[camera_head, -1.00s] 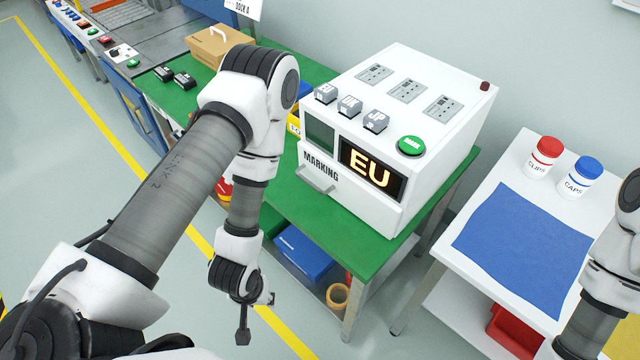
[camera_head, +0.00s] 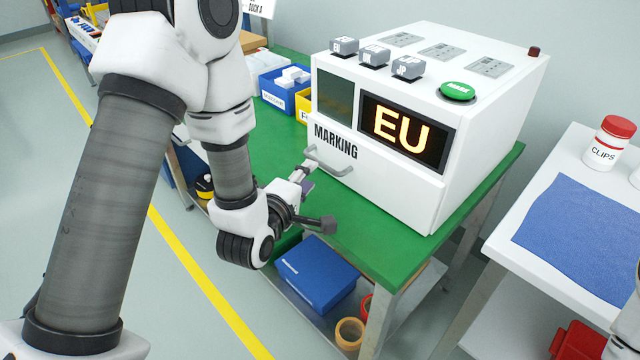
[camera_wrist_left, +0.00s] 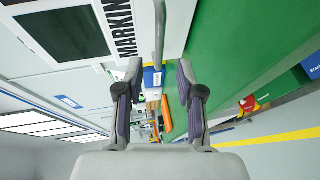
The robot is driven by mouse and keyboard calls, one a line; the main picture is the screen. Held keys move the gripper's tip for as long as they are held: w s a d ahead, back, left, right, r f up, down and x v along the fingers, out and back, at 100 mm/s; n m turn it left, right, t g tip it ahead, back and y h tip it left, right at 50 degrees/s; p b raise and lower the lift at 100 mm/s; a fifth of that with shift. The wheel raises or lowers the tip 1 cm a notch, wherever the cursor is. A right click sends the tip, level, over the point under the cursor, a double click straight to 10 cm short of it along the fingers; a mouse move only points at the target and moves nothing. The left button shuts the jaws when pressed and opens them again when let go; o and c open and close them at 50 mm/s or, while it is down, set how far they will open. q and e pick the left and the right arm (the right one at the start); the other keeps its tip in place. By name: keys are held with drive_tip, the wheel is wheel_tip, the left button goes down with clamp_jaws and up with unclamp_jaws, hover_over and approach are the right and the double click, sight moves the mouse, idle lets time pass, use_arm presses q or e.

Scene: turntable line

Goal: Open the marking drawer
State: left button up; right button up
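The white marking machine (camera_head: 440,195) stands on a green-topped table. Its marking drawer (camera_head: 375,185) appears closed, with a grey bar handle (camera_head: 330,163) below a display reading EU. My left gripper (camera_head: 306,180) is at the drawer front, by the handle's left end. In the left wrist view the left gripper (camera_wrist_left: 159,68) has its two fingers apart. The handle bar (camera_wrist_left: 159,32) lines up with the gap between them, and nothing looks clamped. Whether the fingers touch the handle I cannot tell. My right gripper is out of view.
The green table (camera_head: 400,262) has a free strip before the machine. Blue and yellow bins stand behind my left arm. A blue box (camera_head: 312,275) sits on the lower shelf. A white side table with a blue mat (camera_head: 590,235) and a clips jar (camera_head: 609,143) is at right.

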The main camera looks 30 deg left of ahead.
sight(320, 161)
use_arm(q)
drive_tip(key=w, duration=0.2)
drive_tip(key=w+f, duration=0.1)
drive_tip(key=w, duration=0.4)
drive_tip(key=shift+a+f, duration=0.15)
drive_tip(key=shift+a, duration=0.05)
clamp_jaws()
